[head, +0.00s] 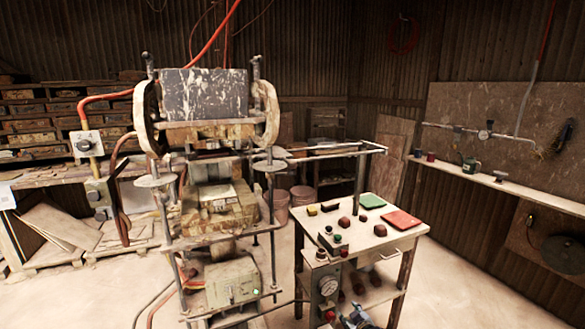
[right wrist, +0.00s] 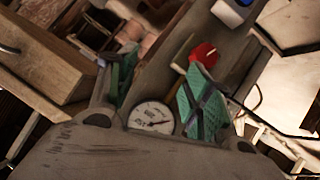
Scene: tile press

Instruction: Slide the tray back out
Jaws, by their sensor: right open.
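The tile press (head: 205,95) stands left of centre in the head view, with a gap between its upper block and its lower block (head: 225,212). A pale flat piece (head: 218,193) lies on the lower block; I cannot tell whether it is the tray. A metal rail frame (head: 335,152) runs out to the right of the press. My right gripper (head: 356,314), with green pads, is low in front of the worktable, apart from the press and rails. It is open and empty in the right wrist view (right wrist: 162,78). My left gripper is out of view.
The worktable (head: 350,240) carries a green plate (head: 371,200), a red plate (head: 401,220) and several brown lumps. Floor at right is clear.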

